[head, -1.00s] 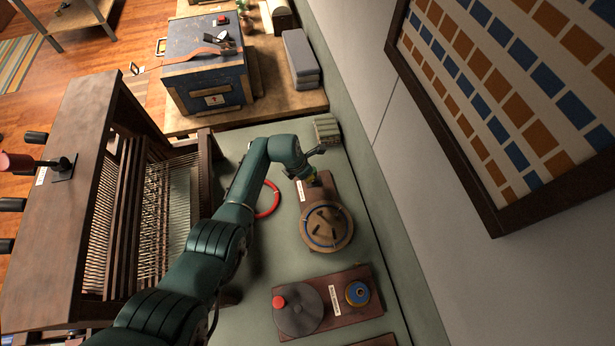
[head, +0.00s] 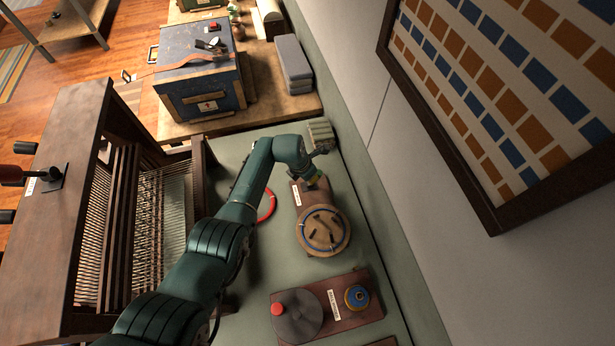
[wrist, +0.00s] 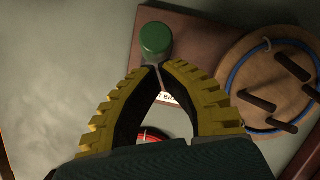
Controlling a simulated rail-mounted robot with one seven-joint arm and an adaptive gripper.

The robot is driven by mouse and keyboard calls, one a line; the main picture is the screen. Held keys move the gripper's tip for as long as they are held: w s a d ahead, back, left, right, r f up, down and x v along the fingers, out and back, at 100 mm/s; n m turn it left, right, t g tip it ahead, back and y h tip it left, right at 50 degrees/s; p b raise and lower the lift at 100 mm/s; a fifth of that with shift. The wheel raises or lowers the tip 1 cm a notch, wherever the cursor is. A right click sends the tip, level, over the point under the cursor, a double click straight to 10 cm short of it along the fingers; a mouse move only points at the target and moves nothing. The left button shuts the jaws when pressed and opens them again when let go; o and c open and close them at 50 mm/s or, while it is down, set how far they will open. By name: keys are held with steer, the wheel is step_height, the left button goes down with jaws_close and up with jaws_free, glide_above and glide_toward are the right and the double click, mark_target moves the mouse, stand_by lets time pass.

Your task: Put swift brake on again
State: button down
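The swift is a round wooden disc with dark pegs and a blue ring of yarn (head: 322,240), on a brown board with a white label (head: 297,195). In the wrist view the disc (wrist: 275,75) is at the right, and the label is mostly hidden behind my fingers. A green-capped knob (wrist: 156,38), likely the swift brake, stands at the board's left edge, just beyond my fingertips. My gripper (wrist: 159,67) has its yellow fingers drawn together at the tips, with only a thin gap. I cannot tell whether they touch the knob. In the head view my gripper (head: 313,182) is low over the board's far end.
A red ring (head: 266,205) lies left of the board, partly behind my arm. A second board with a dark disc (head: 297,315), a red knob and a blue-yellow spool (head: 357,297) is nearer. A loom (head: 130,210) stands left; the wall is right.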

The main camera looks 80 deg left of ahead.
stand_by(0.5)
steer(key=d+r+p, duration=0.3)
steer(key=r+p, duration=0.4)
steer(key=r, duration=0.4)
steer(key=shift+s, duration=0.45)
steer(key=shift+r, duration=0.1)
